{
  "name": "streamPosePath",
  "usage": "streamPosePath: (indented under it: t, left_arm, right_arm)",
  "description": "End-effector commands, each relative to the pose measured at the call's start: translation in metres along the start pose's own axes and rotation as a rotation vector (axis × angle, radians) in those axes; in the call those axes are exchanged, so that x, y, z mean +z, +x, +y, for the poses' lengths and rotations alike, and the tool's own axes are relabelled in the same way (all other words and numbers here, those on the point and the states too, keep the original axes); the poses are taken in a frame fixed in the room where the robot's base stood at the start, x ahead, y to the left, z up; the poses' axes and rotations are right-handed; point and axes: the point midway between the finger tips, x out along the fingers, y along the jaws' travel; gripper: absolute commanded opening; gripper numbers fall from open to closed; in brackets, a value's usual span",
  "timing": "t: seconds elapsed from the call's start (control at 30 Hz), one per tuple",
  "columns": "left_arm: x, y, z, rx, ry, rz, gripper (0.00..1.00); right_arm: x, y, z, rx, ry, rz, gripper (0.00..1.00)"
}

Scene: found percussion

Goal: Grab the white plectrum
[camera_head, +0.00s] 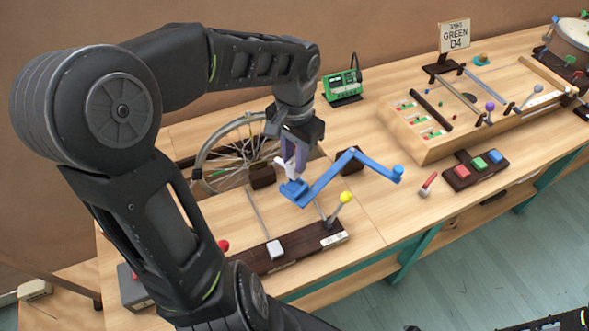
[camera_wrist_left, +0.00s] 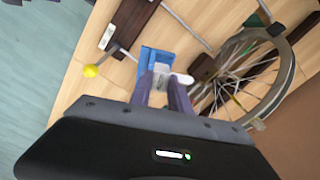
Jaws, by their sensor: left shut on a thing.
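The white plectrum (camera_head: 283,168) is a small white piece at the fingertips of my left gripper (camera_head: 292,172), just above the blue block at the end of a blue crank (camera_head: 330,175). My left gripper points down and is shut on the plectrum. In the left wrist view, the purple-grey fingers (camera_wrist_left: 163,92) close around a pale piece, and a white tip (camera_wrist_left: 184,79) sticks out to their right. The blue block (camera_wrist_left: 157,60) lies right beyond the fingertips. Whether the plectrum touches the block cannot be told. My right gripper is not in view.
A spoked wheel (camera_head: 232,150) stands behind the left gripper. A dark base (camera_head: 300,242) with a yellow-knobbed lever (camera_head: 346,197) lies in front. A green device (camera_head: 342,86) and a wooden box instrument (camera_head: 435,150) stand farther right.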

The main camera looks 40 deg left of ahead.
Motion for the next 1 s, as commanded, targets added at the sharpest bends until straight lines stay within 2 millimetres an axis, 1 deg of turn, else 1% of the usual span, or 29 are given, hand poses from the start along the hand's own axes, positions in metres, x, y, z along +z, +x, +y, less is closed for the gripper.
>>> streamPosePath:
  t: [0.03,0.1,0.2,0.27,1.0]
  left_arm:
    - [-0.001,-0.010,0.000,-0.003,0.001,0.004,0.00]
    - [-0.001,-0.021,0.000,-0.001,0.002,0.003,0.00]
    - [0.000,-0.031,0.000,-0.001,0.000,0.002,0.00]
    - [0.000,-0.034,0.000,0.000,0.001,0.001,0.00]
    - [0.000,-0.035,0.000,0.000,0.001,0.000,0.00]
  right_arm:
    - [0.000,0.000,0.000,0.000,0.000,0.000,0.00]
    - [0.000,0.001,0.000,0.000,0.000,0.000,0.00]
    - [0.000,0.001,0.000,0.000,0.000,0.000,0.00]
    - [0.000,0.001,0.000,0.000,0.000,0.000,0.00]
    - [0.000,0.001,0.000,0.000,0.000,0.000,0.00]
